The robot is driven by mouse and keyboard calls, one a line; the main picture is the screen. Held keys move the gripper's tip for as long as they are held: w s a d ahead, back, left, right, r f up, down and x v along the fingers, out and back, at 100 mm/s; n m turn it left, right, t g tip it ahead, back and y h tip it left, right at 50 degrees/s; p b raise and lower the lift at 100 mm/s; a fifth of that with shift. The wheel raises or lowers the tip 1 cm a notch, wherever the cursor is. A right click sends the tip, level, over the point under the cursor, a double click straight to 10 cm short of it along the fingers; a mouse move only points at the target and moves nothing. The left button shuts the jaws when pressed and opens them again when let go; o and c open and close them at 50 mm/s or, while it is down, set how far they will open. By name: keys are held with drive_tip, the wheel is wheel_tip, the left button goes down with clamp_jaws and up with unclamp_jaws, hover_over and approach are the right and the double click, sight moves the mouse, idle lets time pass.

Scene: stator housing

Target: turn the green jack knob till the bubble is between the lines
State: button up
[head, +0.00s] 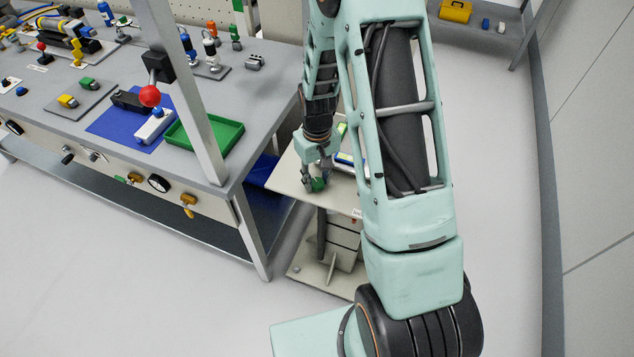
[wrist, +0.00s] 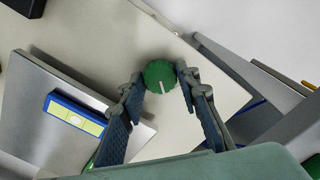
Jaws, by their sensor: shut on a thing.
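The green jack knob (wrist: 159,74) is round with a white mark line. It sits between the two fingertips of my gripper (wrist: 160,80), which is shut on it. In the head view my gripper (head: 315,178) points down at the knob (head: 318,185) near the front corner of a small pale stand. A blue level (wrist: 76,114) with a yellow-green vial window lies on a grey plate (wrist: 40,80) beside the gripper. The level also shows in the head view (head: 347,160), partly behind my arm. The bubble and its lines are too small to read.
The pale stand's top (head: 290,172) is small. A grey workbench (head: 215,168) at the left carries a green tray (head: 205,135), a blue mat (head: 108,124) and a red-balled lever (head: 150,96). The floor in front of the stand is clear.

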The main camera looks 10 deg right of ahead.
sight(317, 182)
drive_tip(key=m+b, duration=0.2)
drive_tip(key=m, duration=0.3)
drive_tip(key=shift+m+b, duration=0.4)
drive_tip(key=shift+m, duration=2)
drive_tip(key=o, duration=1.2)
drive_tip(key=shift+c, duration=0.2)
wheel_tip(317, 182, up, 12)
